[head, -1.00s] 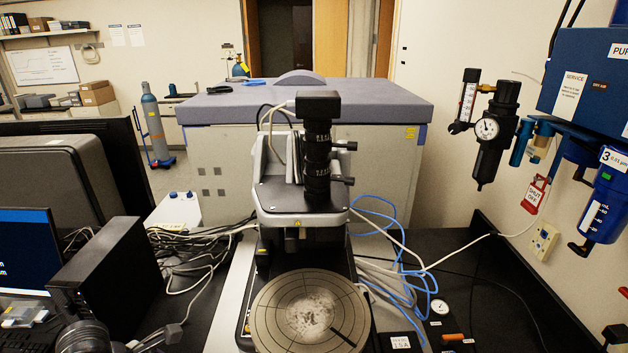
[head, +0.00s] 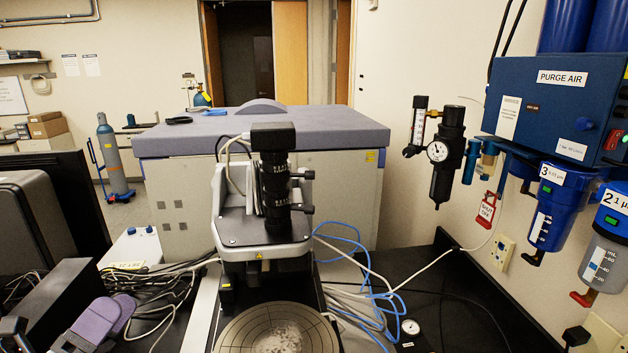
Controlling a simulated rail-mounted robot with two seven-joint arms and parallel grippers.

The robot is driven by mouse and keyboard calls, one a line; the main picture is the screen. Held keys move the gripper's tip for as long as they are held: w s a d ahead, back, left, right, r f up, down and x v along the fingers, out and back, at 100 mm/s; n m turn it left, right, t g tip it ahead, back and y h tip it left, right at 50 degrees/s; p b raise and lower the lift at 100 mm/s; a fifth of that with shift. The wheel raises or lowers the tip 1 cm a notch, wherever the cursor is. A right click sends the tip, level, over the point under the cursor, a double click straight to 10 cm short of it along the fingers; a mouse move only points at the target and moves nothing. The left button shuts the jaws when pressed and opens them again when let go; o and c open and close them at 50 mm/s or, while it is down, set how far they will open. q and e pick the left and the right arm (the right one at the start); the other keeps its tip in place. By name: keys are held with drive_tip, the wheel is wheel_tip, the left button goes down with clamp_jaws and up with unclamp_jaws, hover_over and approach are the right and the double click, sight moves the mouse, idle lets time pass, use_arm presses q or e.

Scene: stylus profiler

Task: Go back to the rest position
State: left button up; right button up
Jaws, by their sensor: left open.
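My left gripper (head: 88,325) shows at the bottom left edge of the head view, partly cut off by the frame. Its lavender and dark parts are in front of the black box and cables, left of the profiler. It is open, and I see nothing held in it. My right gripper is not in view. The stylus profiler (head: 262,230) stands in the middle, with a black camera tube on top. Its round stage (head: 250,335) is cut off by the bottom edge. The left gripper is apart from the profiler and stage.
A large grey cabinet (head: 330,205) stands behind the profiler. A purge air unit (head: 560,105) with blue filter bowls hangs on the right wall, beside a pressure gauge (head: 437,151). Blue tubes and white cables (head: 362,262) run right of the profiler. Black bench top is mostly clear at right.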

use_arm(q)
drive_tip(key=a+n+t+y, duration=0.2)
drive_tip(key=a+n+y, duration=0.1)
drive_tip(key=n+y, duration=0.55)
drive_tip(key=a+n+t+y, duration=0.1)
drive_tip(key=a+n+y, duration=0.3)
drive_tip(key=n+y, duration=0.5)
drive_tip(key=s+d+f+n+g, duration=0.1)
drive_tip(key=s+f+n+g, duration=0.1)
drive_tip(key=f+n+g, duration=0.6)
drive_tip(key=s+d+f+n+g, duration=0.1)
drive_tip(key=s+f+n+g, duration=0.2)
drive_tip(key=f, duration=0.9)
drive_tip(key=s+d+f+n+g+h, duration=0.1)
drive_tip(key=s+d+f+g+h, duration=0.35)
drive_tip(key=s+f, duration=0.7)
drive_tip(key=s+d+f+n+g+h, duration=0.1)
drive_tip(key=s+d+f+g, duration=0.4)
drive_tip(key=s+d+f, duration=0.5)
drive_tip(key=w+a+p+v, duration=0.1)
drive_tip(key=p+v, duration=0.9)
drive_tip(key=p, duration=0.1)
drive_tip(key=w+a+r+p+v, duration=0.1)
drive_tip(key=w+p+v, duration=0.1)
drive_tip(key=p+v, duration=0.8)
wheel_tip(320, 180, down, 28)
drive_tip(key=b, duration=2.8)
drive_tip(key=shift+f, duration=0.25)
